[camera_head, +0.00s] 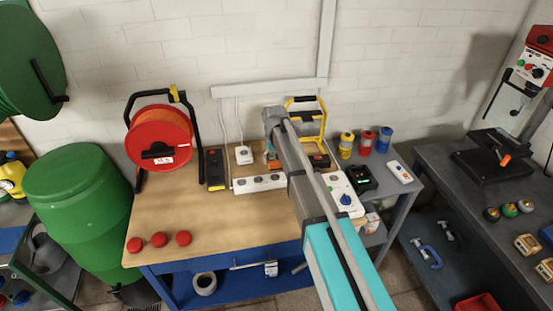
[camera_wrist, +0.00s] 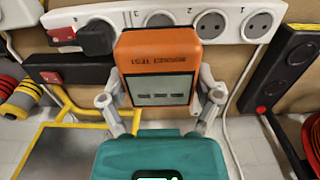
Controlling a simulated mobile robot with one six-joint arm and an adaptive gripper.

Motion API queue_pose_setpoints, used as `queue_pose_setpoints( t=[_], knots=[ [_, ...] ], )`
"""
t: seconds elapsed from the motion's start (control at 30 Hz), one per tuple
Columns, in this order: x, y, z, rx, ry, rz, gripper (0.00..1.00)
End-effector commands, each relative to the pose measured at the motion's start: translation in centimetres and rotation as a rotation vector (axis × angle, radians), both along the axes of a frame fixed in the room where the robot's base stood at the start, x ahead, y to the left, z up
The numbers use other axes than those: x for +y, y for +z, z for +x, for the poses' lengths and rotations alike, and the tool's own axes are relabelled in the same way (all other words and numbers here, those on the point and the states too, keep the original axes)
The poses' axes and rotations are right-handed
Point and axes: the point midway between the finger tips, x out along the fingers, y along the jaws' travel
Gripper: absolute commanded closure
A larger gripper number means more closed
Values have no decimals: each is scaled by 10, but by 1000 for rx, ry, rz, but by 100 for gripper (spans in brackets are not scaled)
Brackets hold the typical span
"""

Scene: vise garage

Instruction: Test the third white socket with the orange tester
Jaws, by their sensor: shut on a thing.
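The orange tester (camera_wrist: 157,62) is upright between the fingers of my gripper (camera_wrist: 160,88) in the wrist view, its grey screen facing the camera. The white socket strip (camera_wrist: 185,8) lies behind it, with several round grey sockets. A black plug (camera_wrist: 97,38) sits in the strip left of the tester. The tester's top overlaps the strip's near edge; whether it touches a socket is hidden. In the head view, the strip (camera_head: 258,185) lies on the bench, my arm covers its right part, and only a little of the tester (camera_head: 272,161) shows.
Black strips flank the white one, left (camera_wrist: 70,77) and right (camera_wrist: 285,70) in the wrist view. The yellow work lamp (camera_head: 305,118), cable reel (camera_head: 160,137) and white plug block (camera_head: 243,154) stand behind. Three red caps (camera_head: 158,240) lie at the bench's front left. Bare wood lies between.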

Motion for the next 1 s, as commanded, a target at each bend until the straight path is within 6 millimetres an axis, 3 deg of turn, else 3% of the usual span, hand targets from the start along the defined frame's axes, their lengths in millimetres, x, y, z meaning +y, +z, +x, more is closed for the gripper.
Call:
queue_pose_setpoints(
  t=[0.37, 1.0],
  knots=[
    [-1, -10, 0, 0, -1, 0, 79],
    [-2, -52, 0, 0, -2, 0, 79]
  ],
)
